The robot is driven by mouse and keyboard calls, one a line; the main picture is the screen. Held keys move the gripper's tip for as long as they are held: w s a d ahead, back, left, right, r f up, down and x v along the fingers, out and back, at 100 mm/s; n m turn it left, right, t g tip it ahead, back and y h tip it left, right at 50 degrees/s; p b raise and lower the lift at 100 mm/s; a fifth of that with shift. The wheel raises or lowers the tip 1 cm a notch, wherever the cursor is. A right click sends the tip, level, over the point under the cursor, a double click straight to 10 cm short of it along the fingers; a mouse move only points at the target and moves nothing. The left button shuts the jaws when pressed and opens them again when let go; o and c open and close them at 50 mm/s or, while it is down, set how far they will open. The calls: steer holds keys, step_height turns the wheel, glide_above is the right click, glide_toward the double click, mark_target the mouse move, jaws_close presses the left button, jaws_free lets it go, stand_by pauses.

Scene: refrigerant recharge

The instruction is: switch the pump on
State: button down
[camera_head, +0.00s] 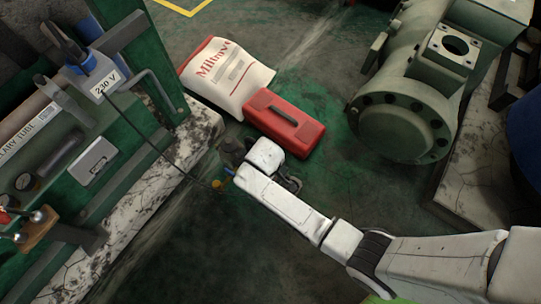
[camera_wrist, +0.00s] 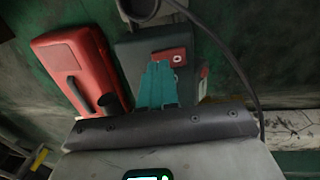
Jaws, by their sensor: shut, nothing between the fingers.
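In the wrist view, a dark grey-green box (camera_wrist: 128,58), which looks like the pump, carries a small red switch plate (camera_wrist: 178,57) with a pale round mark. My gripper (camera_wrist: 160,68) has its teal fingers shut and empty. The fingertips overlap the lower left of the red plate; I cannot tell whether they touch it. Whether the switch is on or off is not readable. In the head view, my gripper (camera_head: 228,171) is low beside the pump (camera_head: 232,152), which my wrist mostly hides.
A red toolbox (camera_head: 285,122) and a white bag (camera_head: 225,75) stand just behind. A black cable runs down from the 230 V plug (camera_head: 75,50) on the green machine at left. A large green compressor (camera_head: 405,115) stands at right. The floor between is clear.

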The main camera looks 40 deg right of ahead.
steer(key=shift+d+f, duration=0.1)
steer(key=shift+f, duration=0.55)
steer(key=shift+d, duration=0.15)
steer(key=shift+f, duration=0.15)
steer(key=shift+s+a, duration=0.1)
steer(key=shift+a, duration=0.2)
steer(key=shift+s+a+p, duration=0.15)
steer(key=shift+a+p, duration=0.35)
steer(key=shift+a, duration=0.1)
steer(key=shift+r, duration=0.25)
